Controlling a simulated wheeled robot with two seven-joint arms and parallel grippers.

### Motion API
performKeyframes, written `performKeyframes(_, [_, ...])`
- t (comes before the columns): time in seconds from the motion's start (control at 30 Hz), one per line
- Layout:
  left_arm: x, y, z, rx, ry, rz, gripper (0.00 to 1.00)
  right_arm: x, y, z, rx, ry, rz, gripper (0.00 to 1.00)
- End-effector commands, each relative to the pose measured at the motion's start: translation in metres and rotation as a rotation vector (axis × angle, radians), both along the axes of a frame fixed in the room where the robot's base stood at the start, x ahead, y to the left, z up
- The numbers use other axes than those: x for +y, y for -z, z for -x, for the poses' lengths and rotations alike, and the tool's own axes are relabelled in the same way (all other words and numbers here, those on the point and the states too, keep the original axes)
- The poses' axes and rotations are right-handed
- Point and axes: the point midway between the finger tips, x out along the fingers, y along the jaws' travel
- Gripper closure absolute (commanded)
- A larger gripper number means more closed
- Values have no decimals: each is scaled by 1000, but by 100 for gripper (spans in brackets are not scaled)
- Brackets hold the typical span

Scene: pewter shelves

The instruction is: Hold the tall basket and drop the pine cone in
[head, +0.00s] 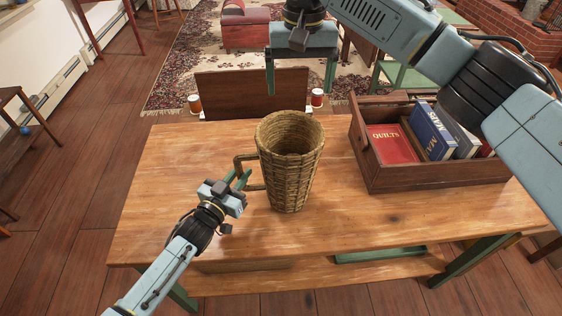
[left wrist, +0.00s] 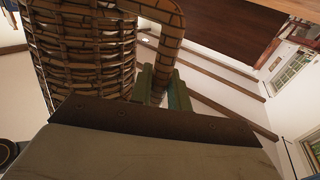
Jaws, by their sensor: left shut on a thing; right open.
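The tall wicker basket (head: 290,170) stands upright on the wooden table (head: 170,160), with its open mouth up and its handle (head: 238,165) on the left. My left gripper (head: 238,181) is shut on that handle. The left wrist view shows the green fingers (left wrist: 160,88) around the handle (left wrist: 172,30), beside the woven basket wall (left wrist: 80,50). My right gripper (head: 300,78) is open, its fingers wide apart, beyond the basket and higher in the picture. I see nothing between its fingers. No pine cone shows in either view; the basket's bottom inside is hidden.
A wooden crate (head: 420,179) holding several books (head: 392,146) stands on the table right of the basket. A dark wooden panel (head: 235,95) and two small jars (head: 195,103) show behind the table's far edge. The table's left part is clear.

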Motion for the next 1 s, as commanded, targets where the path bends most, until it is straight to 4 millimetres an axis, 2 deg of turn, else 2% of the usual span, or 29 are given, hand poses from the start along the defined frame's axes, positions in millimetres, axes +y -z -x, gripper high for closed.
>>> performKeyframes(0.3, [-1,3,1,4,1,-5,100,0,0,0,0,0,0,11])
performKeyframes(0.33, [-1,3,1,4,1,-5,78,0,0,0,0,0,0,11])
performKeyframes(0.5, [0,2,1,3,1,-3,57,0,0,0,0,0,0,11])
performKeyframes(0.83, [2,1,3,0,0,-1,57,0,0,0,0,0,0,11])
performKeyframes(1.0, [12,2,19,2,0,-3,57,0,0,0,0,0,0,11])
